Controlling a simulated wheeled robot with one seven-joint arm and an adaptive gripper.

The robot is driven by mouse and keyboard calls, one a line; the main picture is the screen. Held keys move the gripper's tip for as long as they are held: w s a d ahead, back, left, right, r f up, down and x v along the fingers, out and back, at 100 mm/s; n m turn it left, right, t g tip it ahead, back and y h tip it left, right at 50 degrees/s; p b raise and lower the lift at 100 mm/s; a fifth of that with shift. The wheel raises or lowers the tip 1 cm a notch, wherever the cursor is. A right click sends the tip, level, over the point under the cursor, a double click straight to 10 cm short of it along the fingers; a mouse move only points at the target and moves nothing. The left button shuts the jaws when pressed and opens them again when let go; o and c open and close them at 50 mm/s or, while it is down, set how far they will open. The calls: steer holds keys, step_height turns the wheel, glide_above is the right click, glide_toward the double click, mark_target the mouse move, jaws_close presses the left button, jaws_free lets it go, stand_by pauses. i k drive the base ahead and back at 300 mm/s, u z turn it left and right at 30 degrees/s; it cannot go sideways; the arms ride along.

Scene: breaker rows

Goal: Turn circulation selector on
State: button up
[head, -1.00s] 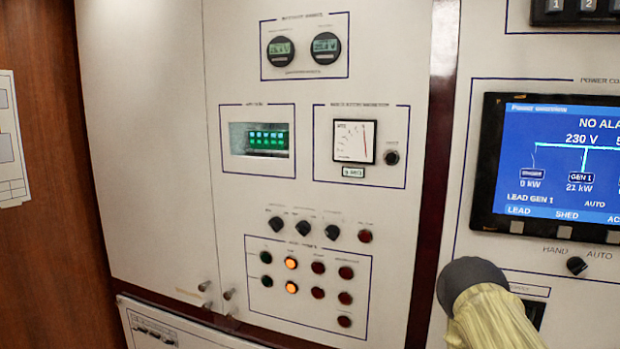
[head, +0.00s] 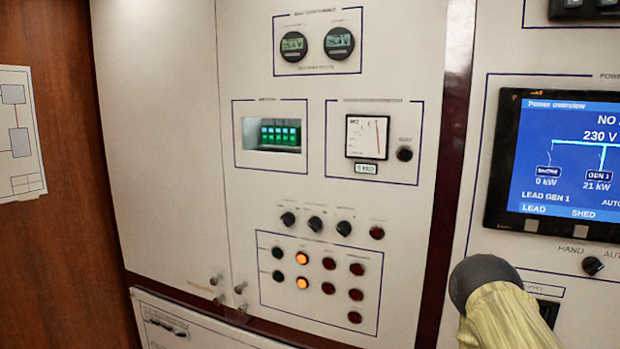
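A row of three black rotary selectors is on the white cabinet panel: a left selector (head: 288,219), a middle selector (head: 315,224) and a right selector (head: 344,228). Their labels are too small to read, so I cannot tell which is the circulation selector. Another black selector (head: 593,266), marked HAND and AUTO, is under the blue screen at the right. Part of my arm shows at the lower right, with a dark rounded end and a yellowish sleeve. My gripper's fingers are not seen, and nothing of mine touches the selectors.
Red, green and lit orange indicators (head: 302,259) sit below the selector row. A blue power overview screen (head: 565,160) is at the right. Small handles (head: 240,288) stick out at the cabinet's lower left. A wooden wall (head: 60,260) is at the left.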

mark_target(315, 223)
steer(key=u, duration=2.65)
steer(key=i, duration=1.1)
steer(key=z, duration=3.25)
